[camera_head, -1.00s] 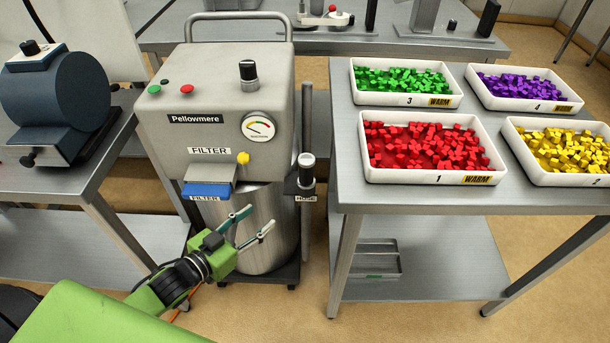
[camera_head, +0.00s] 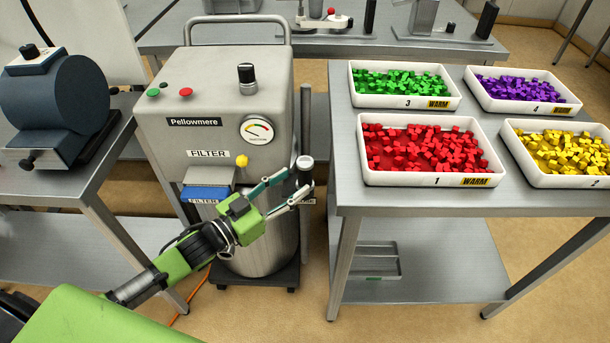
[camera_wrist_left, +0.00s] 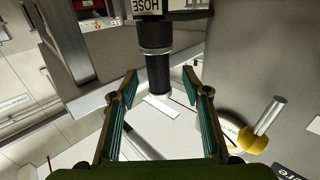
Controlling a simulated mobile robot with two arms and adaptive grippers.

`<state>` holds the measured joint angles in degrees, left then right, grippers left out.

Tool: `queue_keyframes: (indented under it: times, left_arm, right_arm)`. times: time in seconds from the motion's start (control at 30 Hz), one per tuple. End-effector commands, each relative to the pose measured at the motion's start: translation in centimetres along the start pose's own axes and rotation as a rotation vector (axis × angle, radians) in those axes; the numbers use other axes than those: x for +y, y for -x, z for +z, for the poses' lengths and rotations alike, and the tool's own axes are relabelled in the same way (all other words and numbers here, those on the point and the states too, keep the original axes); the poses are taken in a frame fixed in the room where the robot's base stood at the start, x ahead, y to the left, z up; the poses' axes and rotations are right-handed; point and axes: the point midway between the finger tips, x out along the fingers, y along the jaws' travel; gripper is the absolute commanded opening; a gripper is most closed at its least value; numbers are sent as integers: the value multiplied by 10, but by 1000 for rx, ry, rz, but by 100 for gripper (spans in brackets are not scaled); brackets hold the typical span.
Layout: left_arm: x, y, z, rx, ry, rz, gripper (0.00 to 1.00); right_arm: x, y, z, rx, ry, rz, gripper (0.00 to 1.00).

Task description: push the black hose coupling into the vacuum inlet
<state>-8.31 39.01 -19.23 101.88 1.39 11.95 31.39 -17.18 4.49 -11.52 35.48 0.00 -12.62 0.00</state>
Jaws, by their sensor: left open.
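The black hose coupling (camera_head: 305,163), with a pale top, stands upright in the holder labelled HOSE at the right side of the grey Pellowmere vacuum unit (camera_head: 215,105). My left gripper (camera_head: 299,182) is open at the coupling, with its fingers pointing right toward it. In the left wrist view the black coupling (camera_wrist_left: 158,76) with its pale band shows between the two spread green fingers (camera_wrist_left: 160,84), with gaps on both sides. Whether the fingers reach past it is hard to tell. I cannot make out the vacuum inlet. My right gripper is not in view.
A steel table (camera_head: 410,203) with trays of red (camera_head: 430,181), green, yellow and purple cubes stands close on the right. A blue filter drawer (camera_head: 205,194) and a yellow knob (camera_head: 242,160) are on the unit's front. A blue-grey motor-like machine (camera_head: 55,95) sits on the left bench.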

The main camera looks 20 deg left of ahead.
Motion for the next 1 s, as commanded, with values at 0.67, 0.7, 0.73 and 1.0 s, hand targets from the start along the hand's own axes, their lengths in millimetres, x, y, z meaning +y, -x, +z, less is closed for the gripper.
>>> queue_keyframes:
  times: [0.67, 0.7, 0.73, 1.0]
  left_arm:
    - [3, -51, -3, -1, -1, 0, 44]
    - [3, -51, -3, -1, -1, 0, 38]
    - [3, -51, -3, -1, -1, 0, 31]
    - [3, -52, -5, 1, -1, 0, 0]
  right_arm:
    - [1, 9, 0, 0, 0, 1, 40]
    - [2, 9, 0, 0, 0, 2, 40]
    - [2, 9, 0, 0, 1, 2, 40]
    - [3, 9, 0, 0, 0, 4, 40]
